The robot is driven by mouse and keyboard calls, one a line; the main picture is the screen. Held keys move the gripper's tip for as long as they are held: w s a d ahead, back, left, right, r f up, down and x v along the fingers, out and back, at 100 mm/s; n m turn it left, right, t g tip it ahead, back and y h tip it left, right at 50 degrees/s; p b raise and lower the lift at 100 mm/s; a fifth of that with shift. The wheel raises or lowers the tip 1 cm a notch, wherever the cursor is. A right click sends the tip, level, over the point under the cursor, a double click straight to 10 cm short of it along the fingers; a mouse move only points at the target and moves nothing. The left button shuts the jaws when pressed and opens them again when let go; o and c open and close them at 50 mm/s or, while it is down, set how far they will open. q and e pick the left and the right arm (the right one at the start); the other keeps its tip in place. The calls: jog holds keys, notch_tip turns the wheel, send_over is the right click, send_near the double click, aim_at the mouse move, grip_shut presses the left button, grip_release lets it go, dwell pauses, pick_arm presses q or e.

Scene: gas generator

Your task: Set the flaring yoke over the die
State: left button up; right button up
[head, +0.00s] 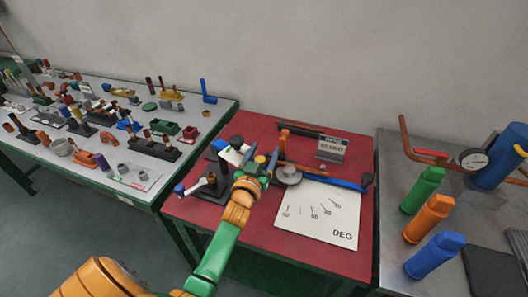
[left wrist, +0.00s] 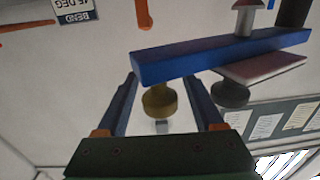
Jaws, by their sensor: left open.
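My left gripper (head: 257,168) is over the left part of the red table in the head view. In the left wrist view its two blue fingers (left wrist: 162,82) are spread apart and hold nothing. A blue bar (left wrist: 205,58), which looks like the flaring die, crosses beyond the fingertips. A brass knob (left wrist: 160,100) on it shows between the fingers; I cannot tell its depth between them. A dark knob (left wrist: 231,95) is farther along. A black stand (head: 213,186) left of the gripper carries a tool with a blue-ended handle, perhaps the yoke. My right gripper is out of view.
The red table (head: 262,232) also has a white degree sheet (head: 318,212), a bender with a long blue handle (head: 335,181) and a bend sign (head: 331,148). Green, orange and blue bottles (head: 434,254) stand on the right table. A crowded grey table (head: 150,105) is at left.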

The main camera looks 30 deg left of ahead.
pick_arm(q)
jog(key=shift+s, duration=0.15)
grip_shut()
dwell(1.2)
